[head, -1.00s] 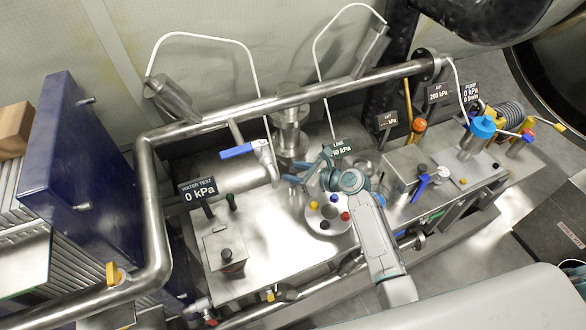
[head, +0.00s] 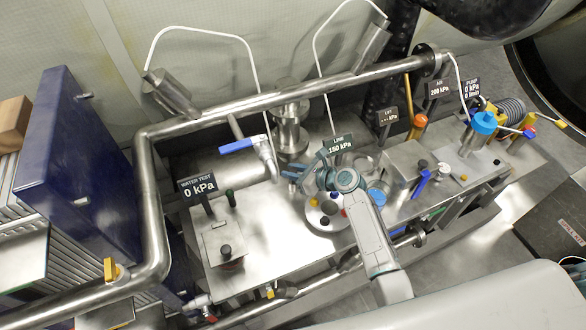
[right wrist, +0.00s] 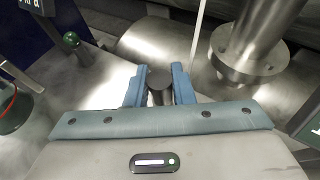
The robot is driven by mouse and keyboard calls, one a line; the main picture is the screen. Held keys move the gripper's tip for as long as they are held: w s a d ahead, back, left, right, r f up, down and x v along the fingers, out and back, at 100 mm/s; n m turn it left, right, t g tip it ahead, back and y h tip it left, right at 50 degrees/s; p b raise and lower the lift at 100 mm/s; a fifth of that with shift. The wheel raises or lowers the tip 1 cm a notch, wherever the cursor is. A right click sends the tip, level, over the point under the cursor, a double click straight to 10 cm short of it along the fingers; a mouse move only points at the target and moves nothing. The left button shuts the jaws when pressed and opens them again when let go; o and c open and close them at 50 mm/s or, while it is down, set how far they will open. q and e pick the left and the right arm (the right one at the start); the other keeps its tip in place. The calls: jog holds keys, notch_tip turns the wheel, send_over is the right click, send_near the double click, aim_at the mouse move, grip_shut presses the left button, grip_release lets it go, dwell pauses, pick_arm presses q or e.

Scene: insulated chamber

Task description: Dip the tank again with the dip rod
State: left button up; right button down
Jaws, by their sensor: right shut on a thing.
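My right gripper (head: 304,172) is over the steel bench top, beside the vertical pipe stub. In the right wrist view its two blue fingers (right wrist: 160,90) are shut on a dark, round-topped rod end (right wrist: 159,76), which I take as the dip rod. The rest of the rod is hidden below the fingers, and the head view does not show it clearly. I cannot tell whether its lower end is in an opening. I cannot tell for sure which part is the tank. My left gripper is not in view.
A round plate with coloured knobs (head: 323,219) lies under my right wrist. A blue-handled valve (head: 238,146) and a flanged pipe stub (head: 291,135) stand close by. A long steel pipe (head: 230,114) runs behind. The "WATER TEST" sign (head: 198,186) reads 0 kPa.

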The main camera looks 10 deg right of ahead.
notch_tip(320, 180, down, 3)
jog(key=shift+f+b, duration=0.1)
jog(key=shift+b, duration=0.35)
jog(key=shift+s, duration=0.1)
jog(key=c, duration=1.3)
grip_release()
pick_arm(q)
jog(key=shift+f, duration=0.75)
pick_arm(e)
jog(key=shift+o, duration=0.2)
jog(key=b+v, duration=0.1)
jog(key=v, duration=0.9)
jog(key=shift+d+b, duration=0.1)
jog(key=shift+b, duration=0.3)
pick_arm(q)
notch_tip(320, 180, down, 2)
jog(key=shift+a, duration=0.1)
pick_arm(e)
jog(key=shift+s+d+r, duration=0.15)
jog(key=shift+r, duration=0.05)
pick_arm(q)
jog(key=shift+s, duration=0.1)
